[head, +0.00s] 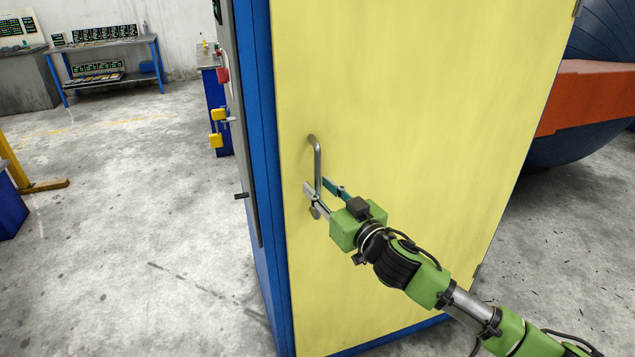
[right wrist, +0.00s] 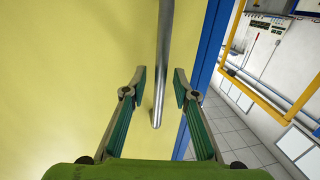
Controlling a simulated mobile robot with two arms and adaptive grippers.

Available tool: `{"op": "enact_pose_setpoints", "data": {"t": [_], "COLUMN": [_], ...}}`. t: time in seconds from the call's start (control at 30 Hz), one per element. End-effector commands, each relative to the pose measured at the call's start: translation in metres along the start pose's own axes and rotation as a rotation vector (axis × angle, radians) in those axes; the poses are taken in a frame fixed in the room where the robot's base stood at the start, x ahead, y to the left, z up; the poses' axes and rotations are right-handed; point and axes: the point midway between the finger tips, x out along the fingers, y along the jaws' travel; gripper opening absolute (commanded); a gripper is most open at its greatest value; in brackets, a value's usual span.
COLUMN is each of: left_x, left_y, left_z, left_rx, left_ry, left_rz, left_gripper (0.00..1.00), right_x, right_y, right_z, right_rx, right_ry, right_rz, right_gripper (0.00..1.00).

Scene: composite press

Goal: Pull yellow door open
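The yellow door (head: 420,120) is a tall flat panel on a blue cabinet and looks shut against its blue frame. A grey metal bar handle (head: 317,156) stands upright near the door's left edge. My right gripper (head: 318,186) is at the lower part of the handle, with its fingers open. In the right wrist view, the handle (right wrist: 164,48) passes between the two spread fingertips of the gripper (right wrist: 159,80), with a gap on each side. The yellow door (right wrist: 70,60) fills the left of that view. My left gripper is not in view.
The blue cabinet frame (head: 259,130) borders the door on the left. Padlock-like yellow and red items (head: 216,141) hang beyond it. Open concrete floor (head: 130,220) lies to the left. A blue and orange rounded object (head: 595,95) stands at the right.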

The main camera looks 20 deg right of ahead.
Motion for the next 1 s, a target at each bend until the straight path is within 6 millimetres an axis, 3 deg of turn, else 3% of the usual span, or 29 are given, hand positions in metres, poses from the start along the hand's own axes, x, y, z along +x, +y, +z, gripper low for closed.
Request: {"op": "enact_pose_setpoints", "data": {"t": [0.2,0.47,0.57,0.6,1.0], "left_x": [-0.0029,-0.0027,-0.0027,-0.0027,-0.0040], "left_y": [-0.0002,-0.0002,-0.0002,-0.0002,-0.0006], "left_z": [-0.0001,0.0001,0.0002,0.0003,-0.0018], "left_rx": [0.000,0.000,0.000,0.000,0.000], "left_ry": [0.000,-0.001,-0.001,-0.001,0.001], "left_rz": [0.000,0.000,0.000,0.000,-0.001], "left_gripper": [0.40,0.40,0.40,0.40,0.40], "right_x": [0.0143,0.0149,0.0148,0.0148,0.0102], "right_y": [-0.0005,-0.0005,-0.0004,-0.0004,-0.0016], "right_z": [0.0001,0.0003,0.0003,0.0003,0.0012], "right_rx": [0.000,0.000,0.000,0.000,0.000], "right_ry": [0.000,0.000,0.000,0.000,-0.003], "right_rz": [-0.001,-0.001,-0.001,-0.001,-0.023], "right_gripper": [0.27,0.27,0.03,0.00,0.00]}}
